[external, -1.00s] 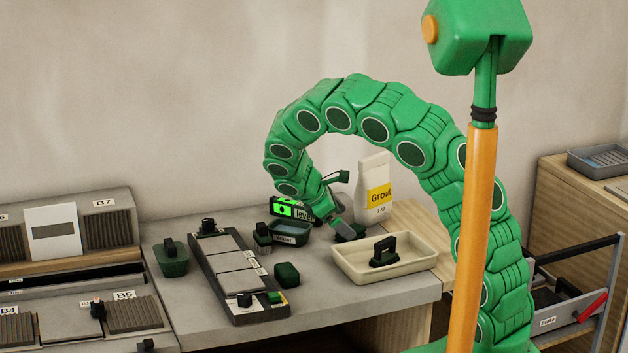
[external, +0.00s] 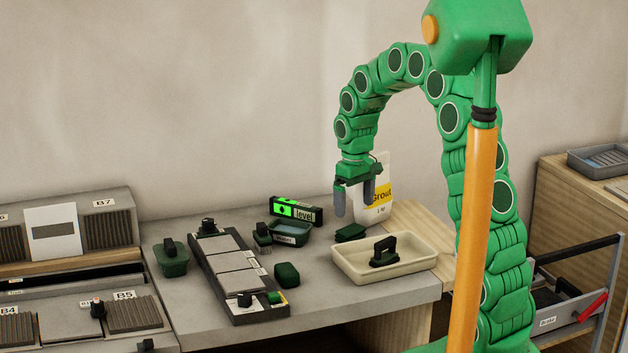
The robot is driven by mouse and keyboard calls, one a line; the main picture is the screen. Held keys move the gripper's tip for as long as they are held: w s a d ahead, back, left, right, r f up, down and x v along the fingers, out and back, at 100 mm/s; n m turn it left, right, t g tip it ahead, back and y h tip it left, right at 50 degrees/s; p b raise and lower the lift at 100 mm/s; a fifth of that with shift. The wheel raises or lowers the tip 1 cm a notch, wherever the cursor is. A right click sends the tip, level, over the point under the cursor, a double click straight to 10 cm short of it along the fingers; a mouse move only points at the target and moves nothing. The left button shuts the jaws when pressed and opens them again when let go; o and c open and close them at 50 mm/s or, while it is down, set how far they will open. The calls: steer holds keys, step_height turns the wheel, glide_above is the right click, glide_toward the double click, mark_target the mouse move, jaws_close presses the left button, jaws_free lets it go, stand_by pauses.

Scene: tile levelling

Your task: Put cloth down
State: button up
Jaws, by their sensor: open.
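The cloth appears to be the flat dark green piece (external: 350,232) lying on the grey worktop, between the water tray and the cream tray. My gripper (external: 354,206) points down above it, with its two grey fingers apart and nothing between them. A clear gap shows between the fingertips and the cloth. The cloth is fully in view and touches no finger.
A cream tray (external: 425,268) holding a black-handled tool stands right of the cloth. A grout bag (external: 378,205) is behind my gripper. Left are a water tray (external: 303,235), a level (external: 305,214), a dark green block (external: 287,274) and a tile board (external: 262,308).

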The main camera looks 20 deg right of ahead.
mark_target(352, 229)
steer(key=shift+a+f, duration=0.2)
steer(key=shift+f, duration=3.7)
steer(key=shift+c, duration=0.3)
steer(key=c, duration=0.9)
steer(key=shift+r, duration=0.15)
